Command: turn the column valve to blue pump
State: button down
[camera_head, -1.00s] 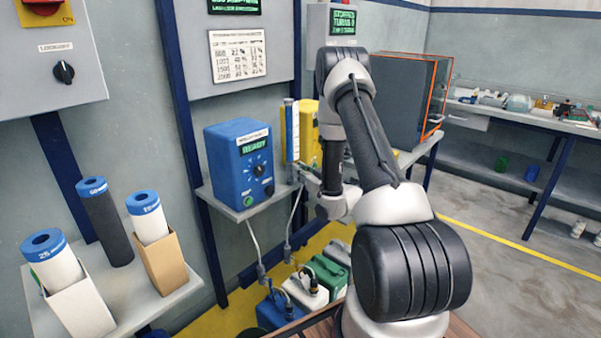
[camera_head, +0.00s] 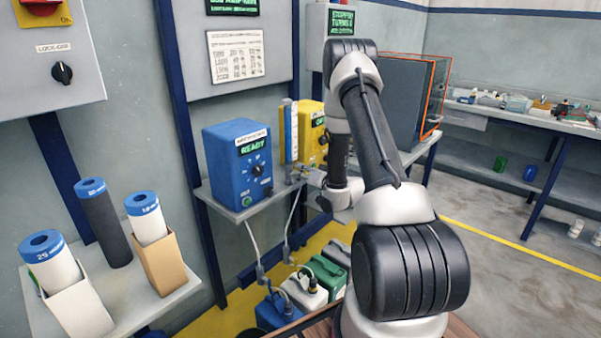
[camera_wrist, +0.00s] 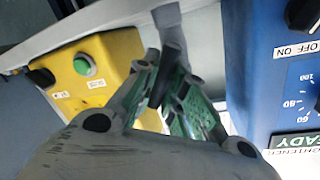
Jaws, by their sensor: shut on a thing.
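In the wrist view my gripper (camera_wrist: 168,78) is shut on the dark valve handle (camera_wrist: 157,88), below a grey fitting (camera_wrist: 170,35). The yellow pump (camera_wrist: 100,70) shows left of the fingers and the blue pump (camera_wrist: 262,75) right. The valve's exact angle is hard to tell.
Both pumps sit on a narrow wall shelf (camera_head: 240,211). Hoses run down to several jugs (camera_head: 305,290) on the floor. Cylinders with blue caps (camera_head: 100,215) stand on a shelf at the left. A dark cabinet (camera_head: 403,100) stands behind my arm.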

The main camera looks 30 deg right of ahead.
jog(key=m, duration=0.3)
jog(key=d+f+m, duration=0.1)
jog(key=shift+w+m+g+y, duration=0.1)
jog(key=shift+m+g+y, duration=0.2)
jog(key=shift+g, duration=0.1)
dwell(0.5)
jog(key=c, duration=1.5)
grip_release()
jog(key=shift+o, duration=0.2)
jog(key=v, duration=1.2)
jog(key=shift+d, duration=0.1)
